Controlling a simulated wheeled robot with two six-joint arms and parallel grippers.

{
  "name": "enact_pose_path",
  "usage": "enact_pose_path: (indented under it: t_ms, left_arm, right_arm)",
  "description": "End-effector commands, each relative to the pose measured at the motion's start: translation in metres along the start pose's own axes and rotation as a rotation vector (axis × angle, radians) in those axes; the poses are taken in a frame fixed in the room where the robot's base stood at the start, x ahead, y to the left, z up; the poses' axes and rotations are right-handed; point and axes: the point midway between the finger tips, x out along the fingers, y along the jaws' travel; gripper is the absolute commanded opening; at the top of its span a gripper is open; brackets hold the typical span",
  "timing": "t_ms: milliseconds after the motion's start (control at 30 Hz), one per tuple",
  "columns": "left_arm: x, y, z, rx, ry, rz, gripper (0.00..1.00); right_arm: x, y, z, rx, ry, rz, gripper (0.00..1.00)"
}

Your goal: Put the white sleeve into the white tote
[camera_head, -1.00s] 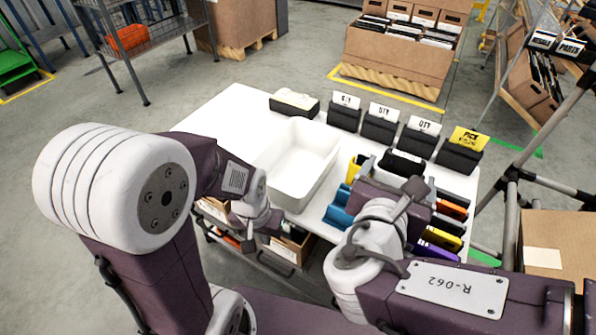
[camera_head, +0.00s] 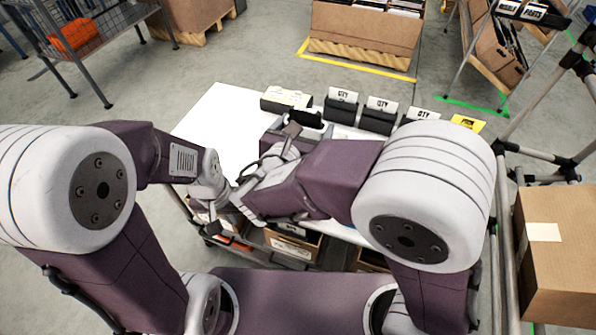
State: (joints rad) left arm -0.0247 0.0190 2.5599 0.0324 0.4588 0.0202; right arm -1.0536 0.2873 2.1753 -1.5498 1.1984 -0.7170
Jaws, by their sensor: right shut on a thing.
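My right gripper (camera_head: 292,131) reaches left across the table and is shut on a dark item with a white top edge (camera_head: 306,115), which I take to be the white sleeve. Most of it is hidden behind the gripper. The white tote is almost wholly hidden behind my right arm, so I cannot tell whether the item is over or inside it. My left gripper (camera_head: 222,196) is low at the table's near-left edge, beside the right forearm. Its fingers are too hidden to read.
Behind the gripper stands a row of black holders with white cards (camera_head: 379,113), plus a yellow card (camera_head: 467,123) at right and a dark box with a pale top (camera_head: 286,99) at left. The white table (camera_head: 222,125) is clear at left. A carton (camera_head: 556,245) stands at right.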

Motion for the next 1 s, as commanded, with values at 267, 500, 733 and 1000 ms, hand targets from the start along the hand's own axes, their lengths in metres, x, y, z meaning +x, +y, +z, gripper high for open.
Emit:
enact_pose_path:
  t_ms: [267, 500, 733, 1000]
  left_arm:
    - [-0.006, 0.000, -0.001, 0.000, 0.000, 0.000, 0.00]
    - [0.016, 0.000, 0.002, 0.000, 0.000, 0.000, 0.00]
    - [0.018, 0.000, 0.002, 0.000, 0.000, 0.000, 0.00]
    - [0.034, -0.001, 0.004, 0.000, 0.000, 0.000, 0.00]
  right_arm:
    - [0.008, -0.006, -0.005, 0.006, -0.001, -0.021, 0.27]
    - [0.024, -0.007, -0.055, 0.002, 0.000, -0.022, 0.27]
    - [0.026, -0.006, -0.065, 0.006, -0.002, -0.020, 0.27]
    - [0.037, -0.006, -0.101, 0.005, -0.001, -0.021, 0.27]
